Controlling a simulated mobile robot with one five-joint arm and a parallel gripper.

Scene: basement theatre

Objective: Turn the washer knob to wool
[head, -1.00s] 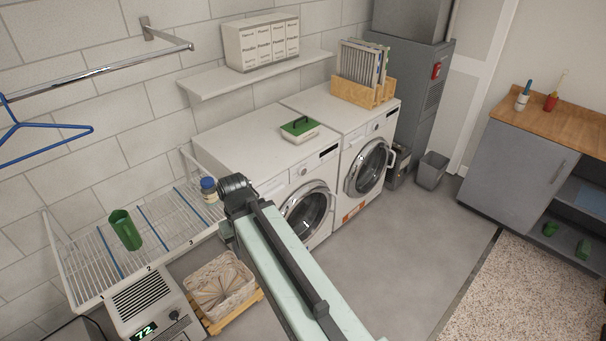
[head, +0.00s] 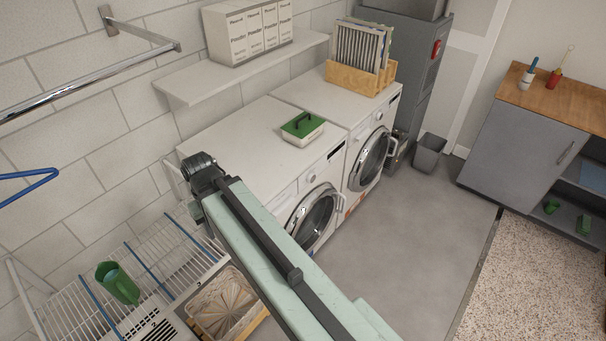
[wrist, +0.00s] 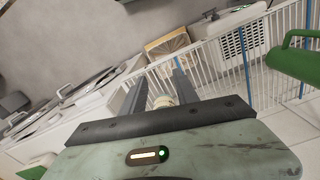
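Two white front-loading machines stand side by side against the wall, a near one (head: 215,142) and a far one (head: 318,92). I cannot tell which is the washer. A small pale round knob (head: 311,178) shows on the near front panel; a similar knob (head: 379,117) is on the far one. Their markings are too small to read. My gripper's fingers are hidden in the head view, where the arm's end is left of the near machine.
A wooden filter holder (head: 358,79) stands on the far one. A shelf (head: 245,68) hangs above. Floor in front is clear.

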